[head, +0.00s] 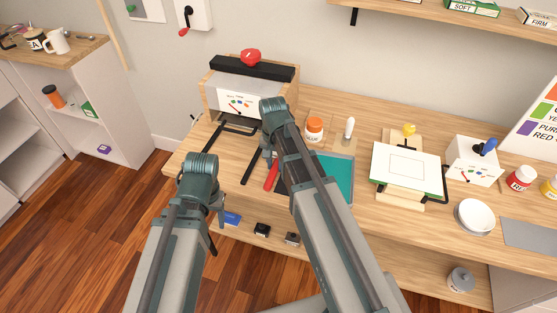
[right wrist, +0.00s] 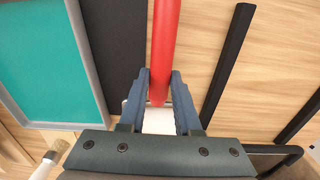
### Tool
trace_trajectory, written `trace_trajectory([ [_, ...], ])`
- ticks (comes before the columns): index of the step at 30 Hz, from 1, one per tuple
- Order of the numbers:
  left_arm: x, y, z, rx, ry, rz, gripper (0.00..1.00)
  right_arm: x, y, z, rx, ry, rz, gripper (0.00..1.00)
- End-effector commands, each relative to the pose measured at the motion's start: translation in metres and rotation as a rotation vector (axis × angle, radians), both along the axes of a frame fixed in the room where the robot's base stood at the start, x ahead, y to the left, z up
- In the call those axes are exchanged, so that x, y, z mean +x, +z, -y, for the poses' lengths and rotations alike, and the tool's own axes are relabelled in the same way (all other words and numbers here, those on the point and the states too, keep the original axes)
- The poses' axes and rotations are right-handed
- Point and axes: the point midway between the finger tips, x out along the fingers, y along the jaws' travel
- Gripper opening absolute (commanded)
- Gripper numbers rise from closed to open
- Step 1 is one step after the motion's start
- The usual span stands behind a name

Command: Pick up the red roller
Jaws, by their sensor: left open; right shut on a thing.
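The red roller (head: 271,176) lies on the desk left of the teal tray, partly hidden by my right arm in the head view. In the right wrist view its red bar (right wrist: 164,40) runs between the two blue-grey fingers of my right gripper (right wrist: 160,82). The right gripper is shut on it; I cannot tell whether it is clear of the desk. My left gripper (head: 213,243) hangs at the desk's front edge, away from the roller, mostly hidden behind its own arm; it is open.
A teal tray (head: 342,178) with a grey rim is right of the roller; it also shows in the right wrist view (right wrist: 40,60). Dark rails (right wrist: 228,62) lie beside the roller. A wooden press box (head: 207,100) stands behind. An orange-lidded jar (head: 314,130) stands behind the tray.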

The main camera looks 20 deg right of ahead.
Motion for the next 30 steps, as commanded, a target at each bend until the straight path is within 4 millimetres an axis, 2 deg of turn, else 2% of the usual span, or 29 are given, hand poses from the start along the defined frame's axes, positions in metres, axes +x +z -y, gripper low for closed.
trace_trajectory([
  [15,0.000,0.003,0.000,0.000,0.000,0.000,0.62,0.000,0.003,0.000,0.000,0.000,0.000,0.00],
  [20,0.000,0.018,0.000,0.000,0.000,0.000,0.62,0.000,0.018,0.003,0.000,0.000,0.000,0.00],
  [26,0.000,0.045,0.000,0.000,0.000,0.000,0.62,0.001,0.045,0.010,0.000,0.002,0.000,0.00],
  [27,0.000,0.038,0.000,0.000,0.000,0.000,0.62,-0.012,0.038,0.013,0.000,0.003,0.000,0.00],
  [30,0.000,0.040,0.000,0.000,0.000,0.000,0.62,-0.030,0.040,0.017,0.000,0.005,0.000,0.00],
])
